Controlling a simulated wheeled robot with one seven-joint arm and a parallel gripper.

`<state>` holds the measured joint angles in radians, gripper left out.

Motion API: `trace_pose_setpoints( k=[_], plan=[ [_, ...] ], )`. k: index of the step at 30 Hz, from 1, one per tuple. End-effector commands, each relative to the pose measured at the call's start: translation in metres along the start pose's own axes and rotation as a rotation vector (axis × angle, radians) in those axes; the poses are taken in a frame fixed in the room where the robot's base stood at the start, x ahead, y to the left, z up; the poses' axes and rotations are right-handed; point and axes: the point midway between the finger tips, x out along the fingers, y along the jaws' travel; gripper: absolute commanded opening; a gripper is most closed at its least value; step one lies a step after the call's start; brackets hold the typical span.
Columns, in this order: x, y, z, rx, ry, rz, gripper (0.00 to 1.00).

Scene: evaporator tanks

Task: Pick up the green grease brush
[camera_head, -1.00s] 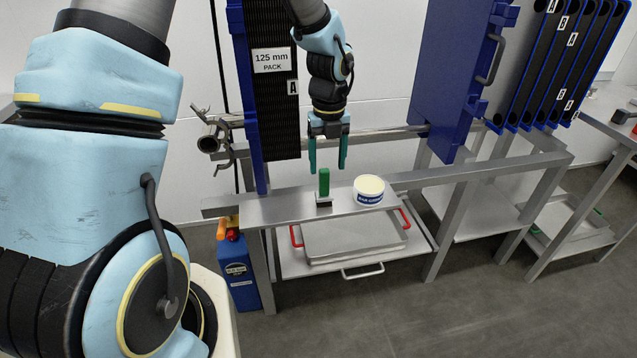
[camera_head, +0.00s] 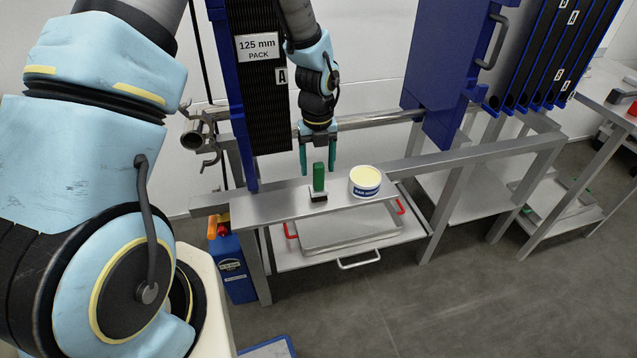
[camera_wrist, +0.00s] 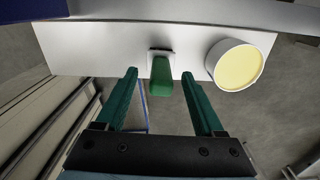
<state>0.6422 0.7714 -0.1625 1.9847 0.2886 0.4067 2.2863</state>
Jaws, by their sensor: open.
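The green grease brush (camera_head: 319,178) stands upright on a metal shelf, green handle up and dark bristle base down. My gripper (camera_head: 319,172) is open and points down just above and behind the brush in the head view. In the wrist view the brush (camera_wrist: 161,76) lies between the lines of the two green fingers, a little beyond their tips (camera_wrist: 160,72). The fingers do not appear to touch it. The exact height gap cannot be told.
A white tub with a pale yellow top (camera_head: 366,182) stands on the shelf (camera_head: 290,204) just right of the brush. A tray (camera_head: 345,232) sits below. A blue plate pack (camera_head: 262,85) rises behind at left, and a blue container (camera_head: 233,268) stands below left.

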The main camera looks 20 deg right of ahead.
Motion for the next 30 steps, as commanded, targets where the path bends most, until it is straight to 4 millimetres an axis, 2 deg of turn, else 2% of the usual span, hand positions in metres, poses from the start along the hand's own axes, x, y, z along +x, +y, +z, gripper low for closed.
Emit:
trace_pose_setpoints(
  k=[9, 18, 30],
  plan=[
    [0.038, -0.001, -0.005, 0.001, 0.002, 0.002, 0.7],
    [0.042, -0.002, -0.004, 0.0, 0.0, 0.0, 0.7],
    [0.042, -0.002, -0.004, 0.0, 0.0, 0.0, 0.25]
  ],
)
